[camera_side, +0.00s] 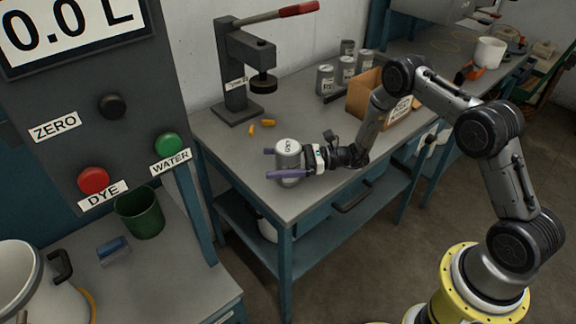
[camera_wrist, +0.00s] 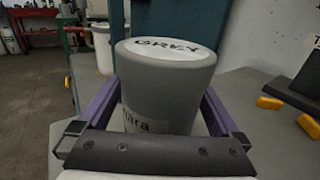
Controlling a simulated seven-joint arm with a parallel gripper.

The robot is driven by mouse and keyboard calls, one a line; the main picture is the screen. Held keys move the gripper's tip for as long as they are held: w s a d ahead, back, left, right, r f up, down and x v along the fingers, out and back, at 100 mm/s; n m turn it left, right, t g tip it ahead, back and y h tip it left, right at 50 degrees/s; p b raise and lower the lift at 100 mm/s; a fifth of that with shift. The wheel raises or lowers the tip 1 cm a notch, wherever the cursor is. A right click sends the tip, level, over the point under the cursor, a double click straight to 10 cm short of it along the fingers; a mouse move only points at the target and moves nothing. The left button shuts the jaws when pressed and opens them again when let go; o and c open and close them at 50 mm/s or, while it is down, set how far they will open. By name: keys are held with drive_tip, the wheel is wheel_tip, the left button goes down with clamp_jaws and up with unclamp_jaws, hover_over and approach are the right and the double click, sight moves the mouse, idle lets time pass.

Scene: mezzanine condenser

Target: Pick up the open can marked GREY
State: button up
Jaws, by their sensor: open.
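The grey can (camera_side: 289,158) stands upright near the front corner of the workbench (camera_side: 225,160). A white label with GREY lettering shows on its top. In the wrist view the can (camera_wrist: 165,85) fills the middle, with more lettering low on its side. My gripper (camera_side: 276,163) is level with the can, and its purple fingers lie on either side of it. In the wrist view the gripper (camera_wrist: 158,100) is open around the can. I cannot tell whether either finger touches it. The can's base is partly hidden by the near finger and the gripper body.
A press (camera_side: 240,75) with a red-handled lever stands behind the can. Small orange pieces (camera_side: 267,123) lie between them. Several grey cans (camera_side: 346,70) and a cardboard box (camera_side: 362,95) stand farther back. A control panel (camera_side: 95,110) and a green cup (camera_side: 139,212) are at left.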

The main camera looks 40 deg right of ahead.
drive_tip(key=c, duration=1.4)
drive_tip(key=shift+r, duration=0.1)
clamp_jaws()
